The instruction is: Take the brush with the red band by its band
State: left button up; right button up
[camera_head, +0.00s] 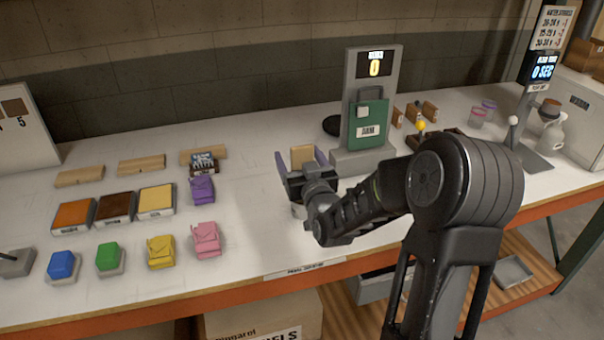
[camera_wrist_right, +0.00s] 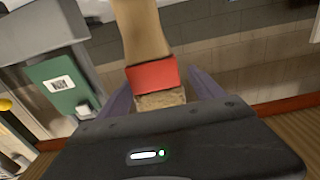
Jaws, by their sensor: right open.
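The brush (camera_wrist_right: 140,30) shows in the right wrist view, with a tan wooden part at the top, a red band (camera_wrist_right: 152,75) and a short brownish, rough part (camera_wrist_right: 160,99) below it. My right gripper (camera_wrist_right: 163,90) has its two purple fingers apart, one on each side of the band, with a clear gap on the right. In the head view my right gripper (camera_head: 300,158) is over the middle of the table, its fingers apart on either side of a tan piece. The red band is not visible there. My left gripper is not in view.
A grey stand with a green panel (camera_head: 368,125) is close to the right of my right gripper. Several colored blocks and trays, such as a purple one (camera_head: 201,190), lie on the left. The white table (camera_head: 245,230) is bare left of the gripper.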

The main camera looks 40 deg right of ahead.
dwell(0.6)
jog(key=c, duration=1.5)
jog(key=shift+o, duration=0.2)
jog(key=shift+r, duration=0.1)
notch_tip(320, 180, up, 10)
jog(key=b, duration=0.1)
